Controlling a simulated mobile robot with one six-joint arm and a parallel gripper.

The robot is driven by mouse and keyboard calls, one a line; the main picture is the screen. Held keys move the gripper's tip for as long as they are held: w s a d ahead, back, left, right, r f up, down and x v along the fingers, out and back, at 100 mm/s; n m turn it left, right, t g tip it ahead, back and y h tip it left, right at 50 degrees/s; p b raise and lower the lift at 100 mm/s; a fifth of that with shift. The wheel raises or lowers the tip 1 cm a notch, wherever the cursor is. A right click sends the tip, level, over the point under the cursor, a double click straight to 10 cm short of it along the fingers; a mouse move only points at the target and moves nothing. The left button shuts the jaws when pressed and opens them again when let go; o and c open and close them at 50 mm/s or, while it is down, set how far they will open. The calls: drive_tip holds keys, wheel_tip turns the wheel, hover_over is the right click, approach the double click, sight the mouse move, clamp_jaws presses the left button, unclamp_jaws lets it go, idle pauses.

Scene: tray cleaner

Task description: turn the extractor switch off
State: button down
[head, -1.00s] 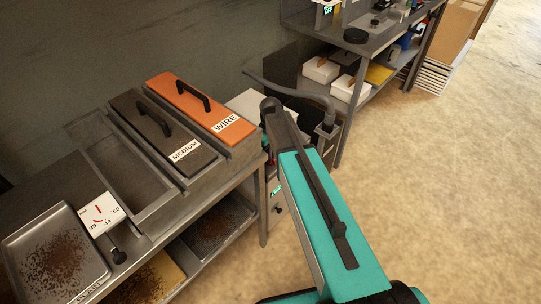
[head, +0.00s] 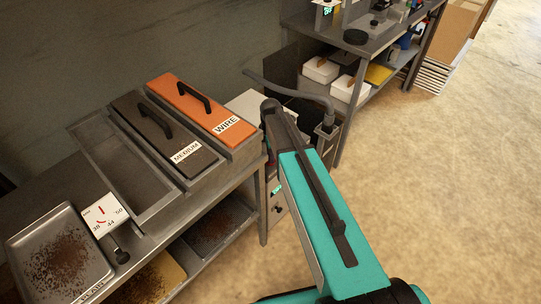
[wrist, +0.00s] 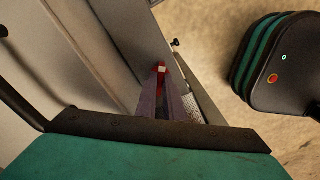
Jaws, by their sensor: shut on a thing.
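The extractor (head: 249,103) is a pale box with a grey hose, between the tray bench and the far shelf, partly hidden behind my arm. A small green display (head: 276,190) shows on its front; I cannot read it. In the wrist view a small red switch with a pale mark (wrist: 161,67) sits beside the pale casing (wrist: 90,40). My gripper (wrist: 161,76) reaches it, its two narrow fingers drawn together at the tips and shut on the switch. The fingers cover part of it, so its position is unclear. In the head view my arm hides the gripper.
The bench at left holds an orange WIRE lid (head: 205,104), a dark MEDIUM lid (head: 152,128), an open basin (head: 122,170), a dial card (head: 103,215) and a soiled tray (head: 60,212). A shelf (head: 350,60) stands behind.

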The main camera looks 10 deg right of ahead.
drive_tip(key=n, duration=0.3)
drive_tip(key=shift+a+n, duration=0.1)
drive_tip(key=shift+n, duration=0.2)
drive_tip(key=shift+n+p, duration=0.3)
drive_tip(key=shift+n, duration=1.5)
drive_tip(key=c, duration=1.9)
unclamp_jaws()
drive_tip(key=shift+o, duration=0.2)
drive_tip(key=shift+r, duration=0.2)
wheel_tip(320, 180, up, 14)
drive_tip(key=shift+f+b, duration=0.25)
drive_tip(key=shift+b, duration=0.2)
